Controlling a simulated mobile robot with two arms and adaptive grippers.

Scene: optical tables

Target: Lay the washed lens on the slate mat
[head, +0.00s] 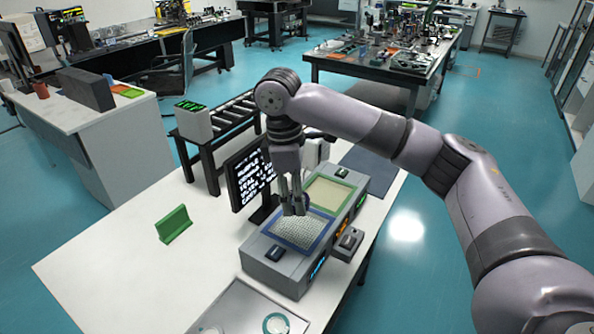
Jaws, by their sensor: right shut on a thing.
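My right gripper (293,208) points down over the blue-framed basin (297,236) of a grey two-basin station. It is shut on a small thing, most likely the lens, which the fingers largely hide. I cannot tell whether it touches the basin's pebbly surface. A dark slate-coloured mat (371,165) lies on the white table behind the station, partly hidden by my right arm. My left gripper is not in view.
A second basin with a green frame (331,194) adjoins the blue one. A black screen with white text (249,180) stands left of the station. A green stand (174,224) is further left. A metal tray (240,310) with ring-shaped pieces lies in front.

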